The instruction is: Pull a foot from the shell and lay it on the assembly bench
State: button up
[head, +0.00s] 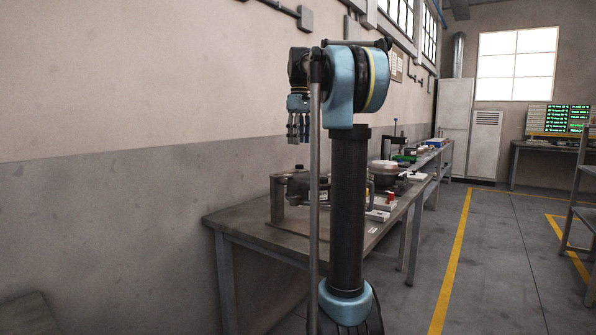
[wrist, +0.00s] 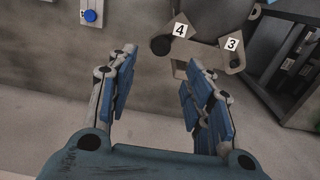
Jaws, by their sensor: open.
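My gripper (wrist: 160,58) is open, with nothing between its blue-padded fingers in the wrist view. Ahead of the fingers is a dark rounded body (wrist: 212,14), seemingly the shell, cut off by the top edge. Its grey brackets carry white labels 4 (wrist: 180,30) and 3 (wrist: 232,44). A dark round foot (wrist: 160,45) shows at label 4, just beyond and between the fingertips, apparently apart from them. A smaller dark round piece shows at label 3. In the head view my gripper (head: 298,138) points down above the near end of the assembly bench (head: 240,222).
A dark open-sided frame (wrist: 288,60) stands at the right in the wrist view, and a blue button (wrist: 90,15) at upper left. In the head view a metal pot (head: 384,168) and several small items crowd the bench farther back. The bench's near left corner is bare.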

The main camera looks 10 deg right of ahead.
jog(key=shift+f, duration=4.5)
grip_shut()
jog(key=shift+r, duration=0.1)
jog(key=shift+r, duration=2.9)
